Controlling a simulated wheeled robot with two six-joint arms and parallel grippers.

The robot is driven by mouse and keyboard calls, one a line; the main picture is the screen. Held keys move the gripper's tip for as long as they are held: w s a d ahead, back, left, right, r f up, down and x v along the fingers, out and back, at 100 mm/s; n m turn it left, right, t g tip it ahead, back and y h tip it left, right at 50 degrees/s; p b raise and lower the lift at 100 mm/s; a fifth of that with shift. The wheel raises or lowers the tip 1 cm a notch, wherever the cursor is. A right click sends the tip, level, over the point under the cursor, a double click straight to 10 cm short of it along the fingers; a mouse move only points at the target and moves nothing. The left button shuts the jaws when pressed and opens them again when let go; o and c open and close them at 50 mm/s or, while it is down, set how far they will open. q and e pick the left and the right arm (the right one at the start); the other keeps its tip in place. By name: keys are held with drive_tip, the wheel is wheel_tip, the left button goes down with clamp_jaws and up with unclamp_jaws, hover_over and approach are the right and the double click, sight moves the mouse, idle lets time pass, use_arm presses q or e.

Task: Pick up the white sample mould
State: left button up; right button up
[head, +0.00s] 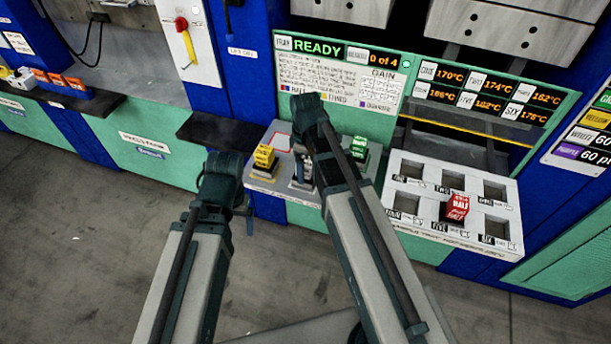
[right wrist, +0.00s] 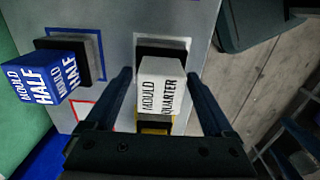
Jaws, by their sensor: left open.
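The white sample mould (right wrist: 162,88), marked "MOULD QUARTER", stands in a dark socket of the grey mould tray (right wrist: 118,20) in the right wrist view. My right gripper (right wrist: 162,80) is open, with one finger on each side of the mould and a visible gap on both sides. In the head view my right gripper (head: 308,108) is over the tray and hides most of the white mould. My left gripper (head: 225,165) is open and empty, in front of the tray's left side.
A blue mould (right wrist: 45,82) stands beside the white one. A yellow mould (head: 264,156) and a green mould (head: 359,148) also stand on the tray. A red mould (head: 457,207) sits in the white slotted tray (head: 430,235) at right. The floor in front is clear.

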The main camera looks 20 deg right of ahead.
clamp_jaws()
idle(0.5)
